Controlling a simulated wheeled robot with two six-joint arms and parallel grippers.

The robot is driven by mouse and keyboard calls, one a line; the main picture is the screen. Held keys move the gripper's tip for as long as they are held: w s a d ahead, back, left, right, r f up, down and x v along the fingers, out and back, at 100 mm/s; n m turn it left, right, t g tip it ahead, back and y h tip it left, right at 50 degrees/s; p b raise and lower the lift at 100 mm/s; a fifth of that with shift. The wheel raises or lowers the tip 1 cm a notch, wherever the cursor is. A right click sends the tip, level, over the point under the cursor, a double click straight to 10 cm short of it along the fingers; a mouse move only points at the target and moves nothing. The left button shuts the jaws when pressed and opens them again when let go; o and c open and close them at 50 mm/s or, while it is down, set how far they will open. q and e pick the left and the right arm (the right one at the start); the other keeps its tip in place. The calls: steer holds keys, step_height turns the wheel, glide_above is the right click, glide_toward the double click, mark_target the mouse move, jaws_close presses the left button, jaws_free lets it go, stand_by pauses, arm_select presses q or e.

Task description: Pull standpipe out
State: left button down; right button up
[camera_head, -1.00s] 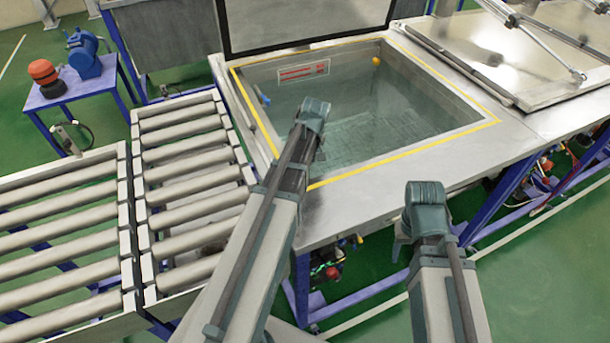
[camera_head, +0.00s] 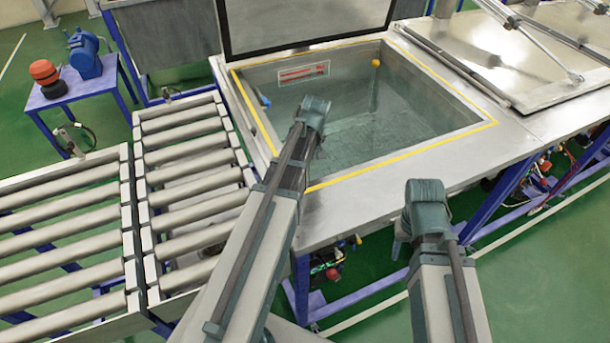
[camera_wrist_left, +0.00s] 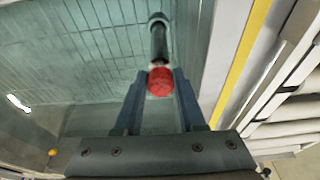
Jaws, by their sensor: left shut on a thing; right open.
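The standpipe shows in the left wrist view as a dark pipe (camera_wrist_left: 158,42) with a round red end (camera_wrist_left: 160,82). My left gripper (camera_wrist_left: 161,76) has its two fingers closed on either side of the red end. In the head view my left wrist is over the near left part of the open tank (camera_head: 455,136); its fingers and the standpipe are hidden there. My right gripper (camera_head: 428,208) is open and empty, in front of the tank's near edge. Its fingers are mostly hidden behind the wrist.
A yellow line edges the tank opening, and a raised lid (camera_head: 300,22) stands behind it. A closed lid (camera_head: 530,60) lies to the right. Roller conveyors (camera_head: 190,170) stand at left. A small table beyond them holds a red-topped item (camera_head: 47,78) and a blue motor (camera_head: 84,55).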

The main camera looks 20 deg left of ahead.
arm_select(q)
steer(key=shift+r, duration=0.35)
steer(key=shift+r+p, duration=0.7)
steer(key=shift+p, duration=0.2)
steer(key=shift+r+p, duration=0.5)
steer(key=shift+w+a+p+v, duration=0.1)
steer(key=shift+a+p+v, duration=0.05)
steer(key=shift+p+v, duration=0.7)
steer(key=shift+w+a+p+v, duration=0.1)
steer(key=shift+w+p+v, duration=0.05)
steer(key=shift+p+v, duration=0.65)
steer(key=shift+w+a+p+v, duration=0.1)
steer(key=shift+a+p+v, duration=0.05)
steer(key=shift+p+v, duration=0.65)
steer(key=shift+r, duration=0.1)
